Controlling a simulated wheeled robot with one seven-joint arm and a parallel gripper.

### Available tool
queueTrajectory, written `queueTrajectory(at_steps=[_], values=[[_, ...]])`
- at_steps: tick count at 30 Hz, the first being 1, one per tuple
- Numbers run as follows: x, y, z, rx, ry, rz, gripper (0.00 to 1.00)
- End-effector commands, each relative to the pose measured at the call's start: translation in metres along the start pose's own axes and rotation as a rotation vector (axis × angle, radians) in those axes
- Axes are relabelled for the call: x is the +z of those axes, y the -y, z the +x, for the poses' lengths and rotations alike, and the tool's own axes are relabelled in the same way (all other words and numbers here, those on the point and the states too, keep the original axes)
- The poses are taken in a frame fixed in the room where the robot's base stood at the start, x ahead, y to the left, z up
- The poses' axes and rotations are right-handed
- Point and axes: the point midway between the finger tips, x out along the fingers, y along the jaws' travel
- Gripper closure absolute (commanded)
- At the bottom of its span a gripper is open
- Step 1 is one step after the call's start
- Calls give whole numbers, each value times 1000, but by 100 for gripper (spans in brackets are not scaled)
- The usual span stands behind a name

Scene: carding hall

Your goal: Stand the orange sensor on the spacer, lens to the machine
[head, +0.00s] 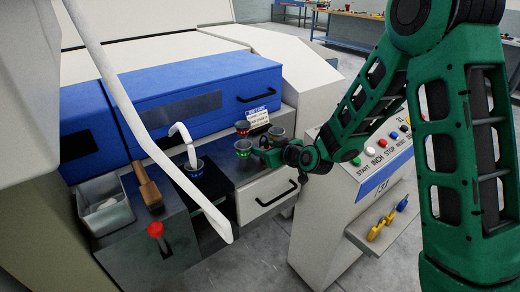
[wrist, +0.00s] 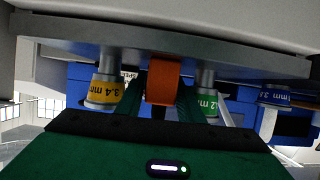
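In the wrist view, which is upside down, an orange block, the sensor (wrist: 163,80), fills the gap between my gripper's dark fingers (wrist: 162,103). Its lens is not visible. A yellow-banded spacer marked 3.4 mm (wrist: 103,92) and a green-banded spacer (wrist: 207,104) stand on either side of it; a blue-banded one (wrist: 274,95) is farther right. In the head view my gripper (head: 264,154) is low over the bench, beside the green spacer (head: 243,148) and in front of the yellow-orange one (head: 277,133). A red spacer (head: 242,127) is behind, and the blue one (head: 195,169) stands left. The sensor is not clear here.
The machine's blue cover (head: 200,95) rises behind the bench. A white curved bar (head: 130,105) crosses the view. A grey bin (head: 104,208), wooden-handled tool (head: 149,190) and red-knobbed lever (head: 156,230) are left. A button console (head: 355,170) stands right. A small card (head: 258,117) is behind the spacers.

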Motion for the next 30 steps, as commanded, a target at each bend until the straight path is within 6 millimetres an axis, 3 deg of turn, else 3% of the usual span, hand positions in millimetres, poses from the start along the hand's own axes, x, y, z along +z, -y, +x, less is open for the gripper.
queueTrajectory(at_steps=[5,18,24,30], values=[[0,-1,-17,2,0,0,66],[0,-1,-99,4,0,1,66],[0,-1,-117,2,0,0,66],[0,-1,-121,1,0,0,66]])
